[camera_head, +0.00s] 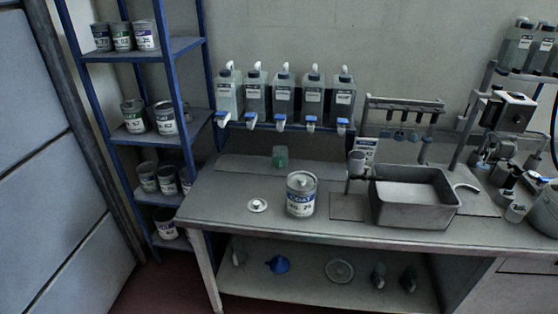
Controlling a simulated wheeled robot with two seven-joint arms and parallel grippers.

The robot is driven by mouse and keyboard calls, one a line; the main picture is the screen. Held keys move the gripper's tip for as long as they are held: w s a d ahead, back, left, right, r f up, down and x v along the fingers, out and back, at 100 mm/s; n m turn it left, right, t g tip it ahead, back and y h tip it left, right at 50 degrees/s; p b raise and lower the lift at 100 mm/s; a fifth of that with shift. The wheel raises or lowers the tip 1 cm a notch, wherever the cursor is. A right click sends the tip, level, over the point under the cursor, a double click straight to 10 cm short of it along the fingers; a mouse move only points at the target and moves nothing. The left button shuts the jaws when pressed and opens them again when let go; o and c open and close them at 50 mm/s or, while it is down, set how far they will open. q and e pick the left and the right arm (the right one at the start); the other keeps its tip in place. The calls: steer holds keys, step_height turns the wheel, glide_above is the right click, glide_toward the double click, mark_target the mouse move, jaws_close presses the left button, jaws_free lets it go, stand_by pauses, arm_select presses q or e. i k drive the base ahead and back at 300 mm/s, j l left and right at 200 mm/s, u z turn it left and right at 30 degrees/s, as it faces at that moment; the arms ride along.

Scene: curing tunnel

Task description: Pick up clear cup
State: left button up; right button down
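No plainly clear cup can be made out. A small greenish, perhaps see-through cup-like container (280,157) stands at the back of the grey bench (240,196). A small grey cup-shaped thing (356,162) is at the left rim of the sink-like basin; I cannot tell whether it is clear. Neither of my grippers is in view.
A labelled can (301,194) stands mid-bench, with a small white round piece (258,205) to its left. The grey basin (415,208) is at right. A blue rack (180,48) holds several cans. Dispenser bottles (284,94) line the wall. The bench's front left is clear.

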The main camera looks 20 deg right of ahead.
mark_target(280, 152)
steer(key=i+j, duration=0.2)
steer(key=i+j+z, duration=0.7)
